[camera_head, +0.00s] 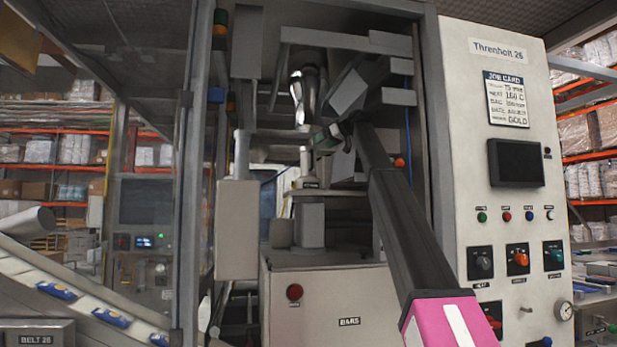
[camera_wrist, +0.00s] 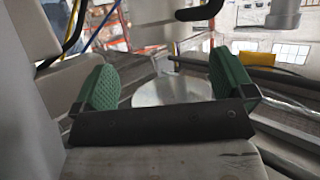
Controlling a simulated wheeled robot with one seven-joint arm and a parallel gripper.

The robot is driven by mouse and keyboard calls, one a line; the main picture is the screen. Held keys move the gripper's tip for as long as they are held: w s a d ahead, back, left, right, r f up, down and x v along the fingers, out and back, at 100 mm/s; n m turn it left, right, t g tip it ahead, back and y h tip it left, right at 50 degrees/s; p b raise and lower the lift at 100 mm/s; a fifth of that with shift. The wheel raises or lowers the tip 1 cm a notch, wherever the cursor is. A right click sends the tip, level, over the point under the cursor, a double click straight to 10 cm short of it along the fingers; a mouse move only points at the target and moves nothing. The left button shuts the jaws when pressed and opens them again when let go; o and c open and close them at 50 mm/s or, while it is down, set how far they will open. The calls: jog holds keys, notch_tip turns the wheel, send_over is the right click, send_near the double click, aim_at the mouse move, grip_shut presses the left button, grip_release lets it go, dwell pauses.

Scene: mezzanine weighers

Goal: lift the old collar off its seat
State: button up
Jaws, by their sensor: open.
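A shiny, curved metal piece (camera_head: 298,98), which looks like the old collar, stands upright inside the machine's open frame in the head view. My gripper (camera_head: 326,139) is just below and right of it, at the end of my dark arm. In the wrist view my gripper (camera_wrist: 167,80) has its two green ribbed pads wide apart, with nothing held between them. A pale, round metal surface (camera_wrist: 172,91) shows beyond and between the pads; I cannot tell whether it is the collar. The seat is not clearly visible, and contact cannot be made out.
Grey brackets (camera_head: 345,42) hang above and right of my gripper. The control panel (camera_head: 505,180) closes off the right.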

aim_at(308, 149)
jog(key=shift+r+x, duration=0.15)
jog(key=shift+x, duration=2.1)
jog(key=shift+r+x, duration=0.2)
jog(key=shift+x, duration=2.1)
jog(key=shift+a+r, duration=0.1)
jog(key=shift+a, duration=0.05)
jog(key=c, duration=1.5)
